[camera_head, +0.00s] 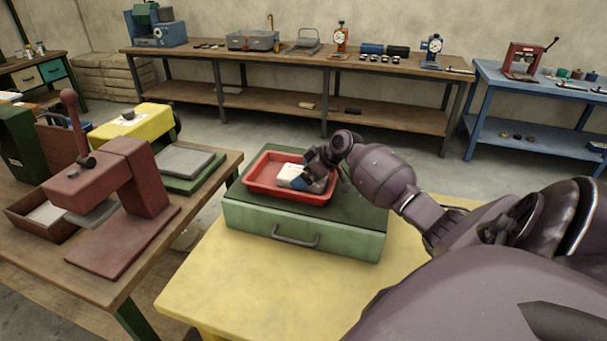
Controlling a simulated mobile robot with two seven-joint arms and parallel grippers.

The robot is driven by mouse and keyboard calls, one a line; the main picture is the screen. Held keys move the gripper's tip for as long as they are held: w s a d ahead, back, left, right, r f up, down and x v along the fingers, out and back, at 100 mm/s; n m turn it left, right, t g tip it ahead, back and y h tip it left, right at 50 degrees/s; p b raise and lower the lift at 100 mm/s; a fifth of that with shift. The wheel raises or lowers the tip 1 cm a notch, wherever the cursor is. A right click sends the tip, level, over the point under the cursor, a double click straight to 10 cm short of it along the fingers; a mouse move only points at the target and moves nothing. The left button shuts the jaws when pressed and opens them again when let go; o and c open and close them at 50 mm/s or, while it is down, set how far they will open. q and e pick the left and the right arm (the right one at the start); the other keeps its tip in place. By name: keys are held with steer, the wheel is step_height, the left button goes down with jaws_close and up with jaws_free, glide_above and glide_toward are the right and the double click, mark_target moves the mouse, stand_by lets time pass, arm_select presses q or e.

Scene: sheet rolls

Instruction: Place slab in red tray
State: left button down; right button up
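The red tray (262,190) sits on top of a green metal case (268,222) with a front handle. A whitish slab (288,172) is inside the tray, in its right half. My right gripper (308,180) reaches in from the right and is down over the tray, at the slab's right side. The gripper covers part of the slab and its fingers are too small to show whether they are shut on it. I cannot tell whether the slab rests on the tray floor. My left gripper is not in view.
The green case stands on a yellow table (225,285) with clear room in front. A wooden bench (200,215) at left holds a red lever press (115,195), a grey plate on a green base (185,162) and a yellow machine (130,124). Long workbenches line the wall behind.

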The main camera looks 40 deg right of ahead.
steer(key=v, duration=1.1)
steer(key=shift+s+d+r, duration=0.15)
steer(key=shift+s+r, duration=0.05)
steer(key=shift+s, duration=0.1)
